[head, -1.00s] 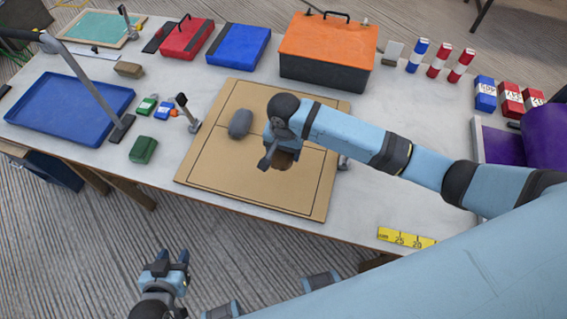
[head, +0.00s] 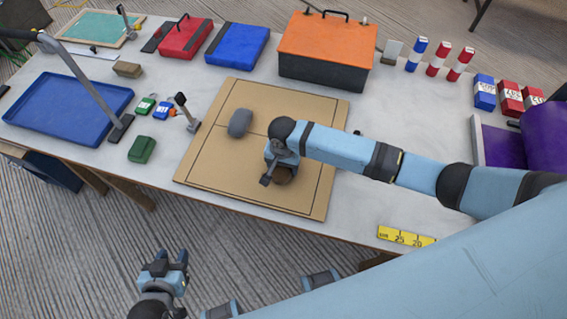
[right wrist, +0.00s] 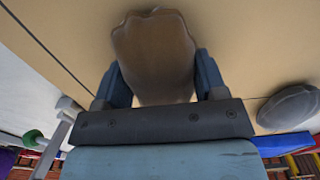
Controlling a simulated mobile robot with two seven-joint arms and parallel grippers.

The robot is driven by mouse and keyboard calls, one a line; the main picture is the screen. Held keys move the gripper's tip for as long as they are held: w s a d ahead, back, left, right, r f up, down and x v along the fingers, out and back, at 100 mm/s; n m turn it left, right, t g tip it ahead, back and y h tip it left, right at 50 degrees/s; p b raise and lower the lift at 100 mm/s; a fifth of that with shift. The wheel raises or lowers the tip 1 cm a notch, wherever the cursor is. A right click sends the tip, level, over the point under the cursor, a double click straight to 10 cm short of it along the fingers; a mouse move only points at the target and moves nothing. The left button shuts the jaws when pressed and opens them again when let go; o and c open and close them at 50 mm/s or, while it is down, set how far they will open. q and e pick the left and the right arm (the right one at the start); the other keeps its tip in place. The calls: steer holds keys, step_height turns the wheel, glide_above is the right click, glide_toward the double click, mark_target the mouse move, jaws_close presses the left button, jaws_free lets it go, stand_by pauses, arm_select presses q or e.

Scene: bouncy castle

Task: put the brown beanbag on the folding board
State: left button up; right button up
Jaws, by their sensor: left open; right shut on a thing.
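The brown beanbag (right wrist: 155,55) is held between the two fingers of my right gripper (right wrist: 160,75) in the right wrist view. In the head view the beanbag (head: 286,176) shows partly behind my right gripper (head: 274,174), over the right front part of the folding board (head: 220,175). The board is a flat tan panel with dark lines. The beanbag is low over it; I cannot tell whether it touches. My left gripper (head: 168,260) is open and empty, in front of the table's edge.
A grey beanbag (head: 240,123) lies on the board behind my right gripper; it also shows in the right wrist view (right wrist: 288,107). A blue tray (head: 65,108) and a green beanbag (head: 143,149) are to the left. An orange-lidded box (head: 328,50) stands behind the board.

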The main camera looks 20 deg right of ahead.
steer(key=o, duration=1.2)
steer(key=shift+o, duration=0.2)
step_height(320, 180, up, 12)
steer(key=s+a+f+n+y, duration=0.1)
steer(key=s+a+f+n+t+y, duration=0.1)
steer(key=f, duration=0.1)
steer(key=s+a+f+t+y, duration=0.1)
steer(key=s+a+f, duration=0.1)
steer(key=shift+n, duration=0.4)
steer(key=s+f+n+t, duration=0.1)
steer(key=s+t+y, duration=0.1)
steer(key=shift+s+a+f+n+y, duration=0.1)
steer(key=shift+s+f+n+y, duration=0.2)
steer(key=shift+f+n, duration=0.1)
steer(key=s+d+t, duration=0.1)
steer(key=s+d+f+n+t, duration=0.1)
steer(key=s, duration=0.1)
steer(key=s+d+f+n+t, duration=0.1)
steer(key=shift+s+d+t, duration=0.15)
steer(key=shift+s+t, duration=0.2)
steer(key=shift+t, duration=0.05)
steer(key=s+d+n+t, duration=0.1)
steer(key=s+d, duration=0.2)
steer(key=s+d+n+t+h, duration=0.1)
steer(key=s+d+n+t, duration=0.1)
steer(key=s+d, duration=0.1)
steer(key=shift+s, duration=0.15)
steer(key=shift+r, duration=0.1)
